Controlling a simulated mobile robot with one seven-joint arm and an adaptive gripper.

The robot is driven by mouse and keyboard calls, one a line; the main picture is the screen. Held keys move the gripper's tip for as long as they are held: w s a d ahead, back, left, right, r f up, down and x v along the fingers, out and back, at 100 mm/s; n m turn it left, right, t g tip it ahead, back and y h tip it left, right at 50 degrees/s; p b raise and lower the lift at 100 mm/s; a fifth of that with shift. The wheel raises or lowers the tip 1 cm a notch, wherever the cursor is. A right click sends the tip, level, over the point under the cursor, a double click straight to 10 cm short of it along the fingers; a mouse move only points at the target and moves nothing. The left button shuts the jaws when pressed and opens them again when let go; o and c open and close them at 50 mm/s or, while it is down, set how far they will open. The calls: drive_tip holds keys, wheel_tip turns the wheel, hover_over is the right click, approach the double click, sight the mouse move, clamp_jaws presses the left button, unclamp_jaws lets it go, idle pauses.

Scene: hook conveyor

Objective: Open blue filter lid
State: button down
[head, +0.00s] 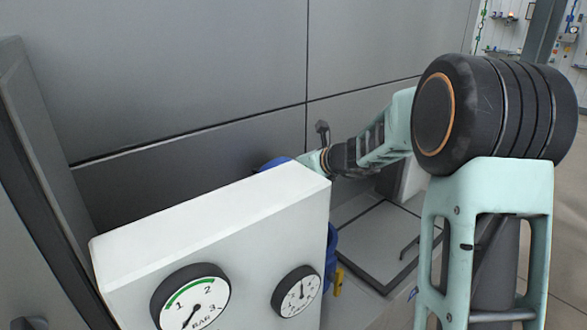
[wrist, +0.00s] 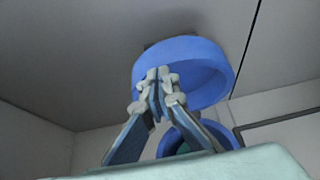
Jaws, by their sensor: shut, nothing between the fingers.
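The blue filter lid (wrist: 207,60) is a round blue cap in the wrist view. It stands tilted up above the round blue filter body (wrist: 218,132), with its hollow inner side partly showing. A little green shows inside the body. My gripper (wrist: 158,78) is shut and empty, its fingertips in front of the lid's lower left rim; I cannot tell whether they touch it. In the head view, a blue edge of the lid (head: 274,162) shows behind the white gauge box, and part of the blue body (head: 331,255) shows at its right. The fingertips are hidden there.
The white gauge box (head: 215,220) with two dials stands in front of the filter and blocks much of the head view. A grey wall (head: 200,70) rises close behind. A flat grey panel with a dark handle (head: 408,248) lies right of the filter.

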drive_tip(key=shift+w+a+r+g+h+p, duration=0.15)
drive_tip(key=shift+w+a+g+h+p, duration=0.3)
drive_tip(key=shift+w+a+p, duration=0.3)
drive_tip(key=shift+w+d, duration=0.1)
